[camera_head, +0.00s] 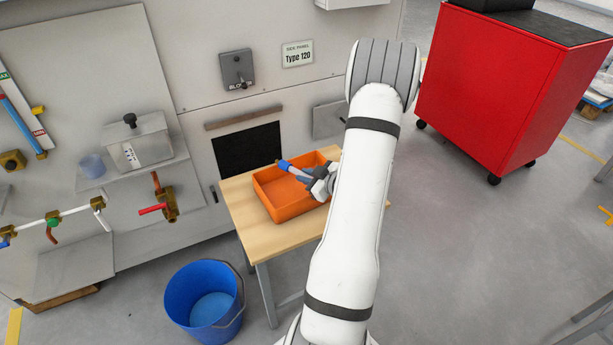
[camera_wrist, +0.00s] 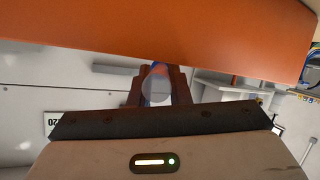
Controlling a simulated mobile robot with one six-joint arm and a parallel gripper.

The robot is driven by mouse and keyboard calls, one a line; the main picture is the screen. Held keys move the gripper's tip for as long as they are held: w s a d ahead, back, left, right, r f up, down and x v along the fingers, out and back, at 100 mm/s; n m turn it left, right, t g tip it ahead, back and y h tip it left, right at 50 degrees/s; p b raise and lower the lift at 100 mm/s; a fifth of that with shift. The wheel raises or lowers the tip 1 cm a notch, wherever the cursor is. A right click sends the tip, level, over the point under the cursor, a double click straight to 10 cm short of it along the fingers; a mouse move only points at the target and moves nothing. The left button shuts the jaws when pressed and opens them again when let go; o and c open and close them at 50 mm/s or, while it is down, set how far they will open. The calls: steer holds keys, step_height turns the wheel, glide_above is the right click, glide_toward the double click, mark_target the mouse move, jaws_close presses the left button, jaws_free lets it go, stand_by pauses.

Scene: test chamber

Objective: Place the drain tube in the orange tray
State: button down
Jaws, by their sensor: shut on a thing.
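The orange tray (camera_head: 282,212) sits on a small wooden table. My gripper (camera_head: 309,179) is over the tray's right part and is shut on the drain tube (camera_head: 291,168). The tube's blue end points out to the left, over the tray's back part. In the wrist view, my gripper's fingers (camera_wrist: 157,92) stand on both sides of the tube's pale round end (camera_wrist: 157,86), with a bit of blue behind it. The orange tray's wall (camera_wrist: 200,38) fills the top of that view. I cannot tell whether the tube touches the tray. My arm hides the tray's right side.
The wooden table (camera_head: 265,239) has bare room in front of the tray. A blue bucket (camera_head: 205,300) stands on the floor at the front left. The panel wall with valves and a shelf (camera_head: 130,165) is behind left. A red cabinet (camera_head: 505,95) stands at the right.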

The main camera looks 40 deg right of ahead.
steer(key=shift+f+b, duration=0.3)
steer(key=shift+f, duration=0.2)
steer(key=c, duration=1.4)
jaws_free()
steer(key=shift+o, duration=0.2)
steer(key=shift+r, duration=0.15)
